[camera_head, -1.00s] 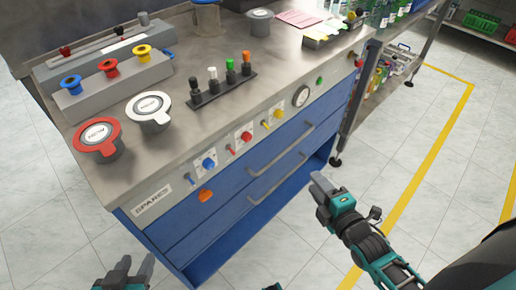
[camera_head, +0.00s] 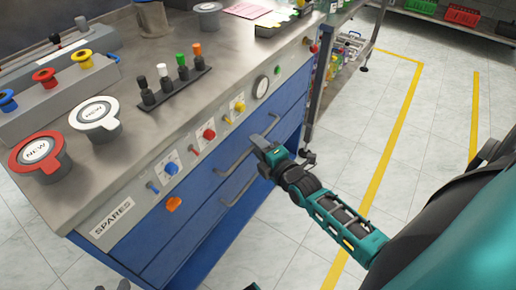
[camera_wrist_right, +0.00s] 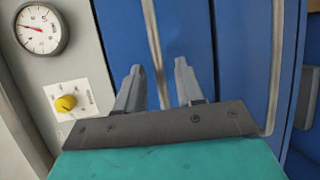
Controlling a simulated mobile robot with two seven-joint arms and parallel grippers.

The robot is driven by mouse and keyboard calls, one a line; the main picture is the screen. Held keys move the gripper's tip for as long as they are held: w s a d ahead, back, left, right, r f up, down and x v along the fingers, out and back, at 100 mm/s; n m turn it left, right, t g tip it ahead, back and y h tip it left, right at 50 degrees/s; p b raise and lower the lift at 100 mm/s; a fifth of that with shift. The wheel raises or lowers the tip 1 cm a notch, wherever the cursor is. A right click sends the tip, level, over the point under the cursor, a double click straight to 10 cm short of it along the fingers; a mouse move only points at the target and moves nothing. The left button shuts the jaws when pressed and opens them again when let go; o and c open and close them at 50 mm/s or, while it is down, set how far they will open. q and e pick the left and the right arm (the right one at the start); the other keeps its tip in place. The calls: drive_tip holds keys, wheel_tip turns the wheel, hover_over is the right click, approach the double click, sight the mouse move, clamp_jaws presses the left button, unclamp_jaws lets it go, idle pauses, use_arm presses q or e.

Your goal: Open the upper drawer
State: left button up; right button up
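The upper drawer (camera_head: 192,188) is a blue front under the grey control panel and looks closed. Its grey bar handle (camera_head: 232,163) is partly hidden behind my right gripper (camera_head: 262,143). In the right wrist view, my right gripper (camera_wrist_right: 158,82) is open, with one finger on either side of the upper handle (camera_wrist_right: 154,38). I cannot tell whether a finger touches it. The lower drawer's handle (camera_head: 238,192) is below, and also shows at the right of the wrist view (camera_wrist_right: 276,60). Only a dark tip of my left gripper (camera_head: 122,285) shows at the bottom edge.
The panel above the drawers carries a gauge (camera_head: 262,88), a yellow knob (camera_head: 240,106), a red knob (camera_head: 209,134) and a blue knob (camera_head: 171,168). Red-rimmed (camera_head: 40,158) and white-rimmed (camera_head: 96,120) containers stand on the worktop. The floor before the drawers is free.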

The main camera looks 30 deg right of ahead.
drive_tip(key=shift+w, duration=0.3)
drive_tip(key=shift+c, duration=0.4)
clamp_jaws()
